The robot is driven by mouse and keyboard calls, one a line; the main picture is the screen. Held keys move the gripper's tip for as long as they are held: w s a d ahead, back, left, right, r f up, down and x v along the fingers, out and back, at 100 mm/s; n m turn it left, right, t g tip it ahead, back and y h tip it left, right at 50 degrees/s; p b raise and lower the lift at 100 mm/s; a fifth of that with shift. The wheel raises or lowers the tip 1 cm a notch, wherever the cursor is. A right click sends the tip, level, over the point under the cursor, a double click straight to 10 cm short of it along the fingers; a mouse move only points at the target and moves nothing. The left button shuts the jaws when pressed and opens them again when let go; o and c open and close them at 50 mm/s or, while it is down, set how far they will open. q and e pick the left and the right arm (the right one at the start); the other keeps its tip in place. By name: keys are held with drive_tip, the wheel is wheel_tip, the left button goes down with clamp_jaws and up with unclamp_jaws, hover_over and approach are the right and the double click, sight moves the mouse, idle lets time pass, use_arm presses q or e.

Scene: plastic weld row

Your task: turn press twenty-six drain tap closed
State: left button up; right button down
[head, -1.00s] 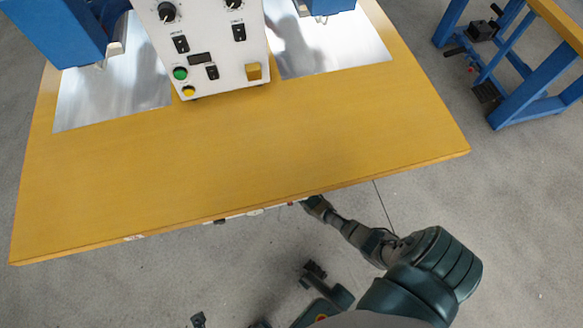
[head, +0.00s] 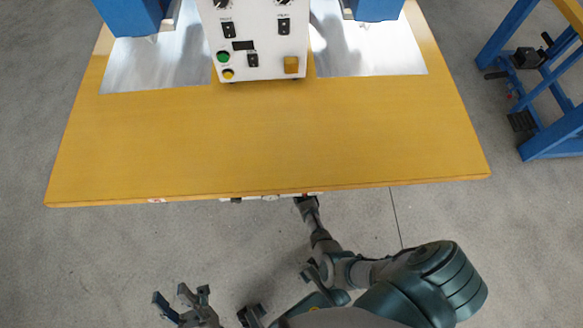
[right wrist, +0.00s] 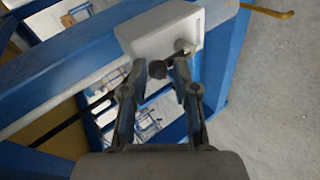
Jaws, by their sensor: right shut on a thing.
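In the right wrist view, a white box (right wrist: 158,34) is fixed on a blue beam. A short dark lever with a round knob end (right wrist: 157,69) sticks out from it; it looks like the tap handle. My right gripper (right wrist: 160,72) has one finger on each side of this knob and is shut on it. In the head view, my right gripper (head: 306,203) is at the front edge of the table, and the handle is hidden there. My left gripper (head: 181,297) is low in the head view, with its fingers apart and empty, away from the table.
The yellow tabletop (head: 270,140) is bare in front. A white control panel (head: 250,40) stands at its back between metal plates and blue press parts (head: 135,14). A blue frame (head: 540,95) stands at the right. Grey floor (head: 80,265) is open around the table.

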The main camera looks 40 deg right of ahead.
drive_tip(key=shift+w+a+r, duration=0.2)
drive_tip(key=shift+w+r, duration=0.05)
drive_tip(key=shift+w, duration=0.05)
drive_tip(key=c, duration=1.2)
unclamp_jaws()
drive_tip(key=shift+o, duration=1.4)
drive_tip(key=shift+f, duration=0.1)
drive_tip(key=v, duration=0.7)
drive_tip(key=shift+s, duration=0.2)
drive_tip(key=shift+a+f, duration=0.1)
